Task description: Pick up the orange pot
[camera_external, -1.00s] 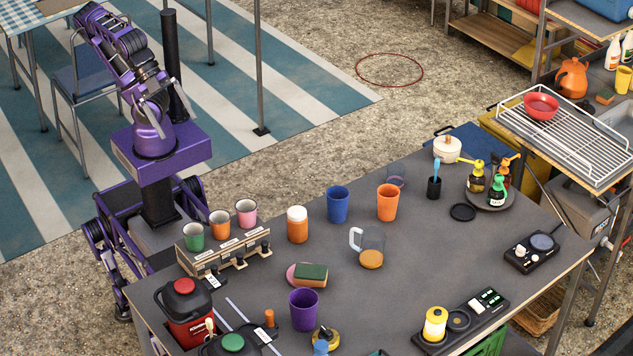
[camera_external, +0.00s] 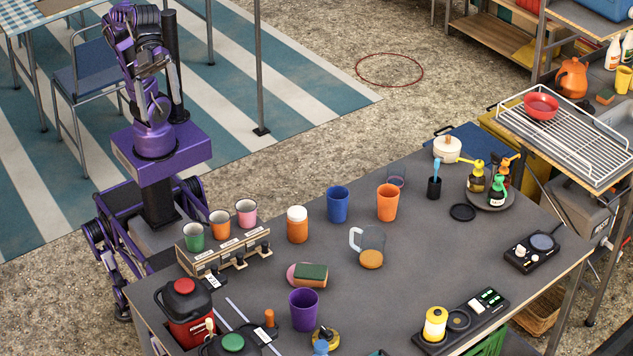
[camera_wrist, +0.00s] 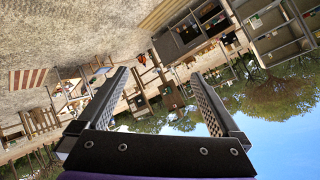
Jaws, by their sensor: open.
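Several orange vessels are in the external view. An orange jug-shaped pot with a handle (camera_external: 572,78) stands on the side counter at the top right. On the main table are an orange cup (camera_external: 387,203), an orange jar with a white lid (camera_external: 297,225) and a small orange cup (camera_external: 220,225) in a wooden rack. I cannot tell which one the name means. My gripper (camera_wrist: 160,74) is open with nothing between its fingers. It is up by my folded arm, well away from all of these. The wrist view is tilted towards sky and distant furniture.
The grey table (camera_external: 420,270) also holds a blue cup (camera_external: 338,204), a purple cup (camera_external: 304,309), a glass pitcher (camera_external: 372,240) and a red canister (camera_external: 186,310). A wire rack with a red bowl (camera_external: 541,106) is in front of the jug-shaped pot.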

